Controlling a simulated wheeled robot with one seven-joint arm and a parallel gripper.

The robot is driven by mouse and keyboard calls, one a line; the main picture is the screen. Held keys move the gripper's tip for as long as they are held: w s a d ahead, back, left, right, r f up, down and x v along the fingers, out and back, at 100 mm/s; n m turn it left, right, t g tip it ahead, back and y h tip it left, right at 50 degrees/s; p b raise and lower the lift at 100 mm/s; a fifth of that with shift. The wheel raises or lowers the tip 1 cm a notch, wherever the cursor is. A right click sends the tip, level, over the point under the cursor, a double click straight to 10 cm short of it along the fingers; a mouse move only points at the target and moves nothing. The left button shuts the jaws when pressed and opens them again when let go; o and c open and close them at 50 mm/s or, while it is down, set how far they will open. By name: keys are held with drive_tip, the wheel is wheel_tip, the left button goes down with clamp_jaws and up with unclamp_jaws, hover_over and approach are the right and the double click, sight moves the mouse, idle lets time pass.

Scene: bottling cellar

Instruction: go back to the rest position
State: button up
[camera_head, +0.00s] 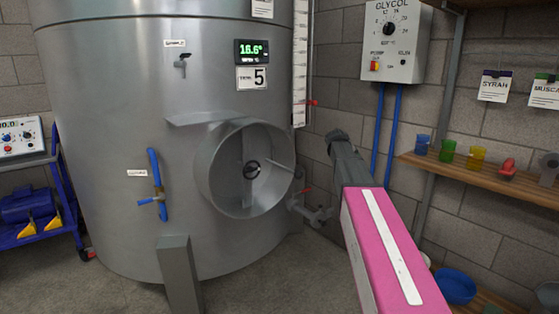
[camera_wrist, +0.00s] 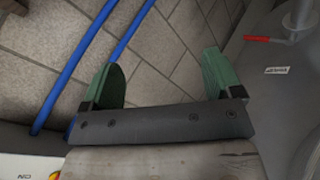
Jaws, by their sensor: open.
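My gripper shows in the wrist view (camera_wrist: 168,80) with its two green fingers spread wide apart and nothing between them. Behind the fingers is bare block wall with two blue pipes. In the head view my pink arm reaches forward at right of centre. Its grey end, where my gripper (camera_head: 338,136) is small and partly hidden, is in front of the wall, to the right of the steel tank (camera_head: 110,150).
The tank carries a round manway (camera_head: 245,168), a blue-handled valve (camera_head: 158,185) and a lower outlet valve (camera_head: 312,212). A glycol control box (camera_head: 396,45) hangs above the blue pipes. At right, a wooden shelf (camera_head: 480,178) holds coloured cups. A blue cart (camera_head: 40,205) stands at left.

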drive_tip(key=s+a+f+m+g+y, duration=0.1)
drive_tip(key=s+a+f, duration=0.3)
drive_tip(key=s+f, duration=0.6)
drive_tip(key=s+a+f+g+y, duration=0.3)
drive_tip(key=s+a+f, duration=0.1)
drive_tip(key=s+f, duration=0.7)
drive_tip(key=s+a+f+m+g+y, duration=0.1)
drive_tip(key=s+a+f, duration=0.3)
drive_tip(key=s+f, duration=0.6)
drive_tip(key=s+g+y, duration=0.1)
drive_tip(key=s, duration=0.3)
drive_tip(key=shift+s+f+m+g, duration=0.3)
drive_tip(key=shift+s+f, duration=0.05)
drive_tip(key=shift+f, duration=0.05)
drive_tip(key=shift+c, duration=0.3)
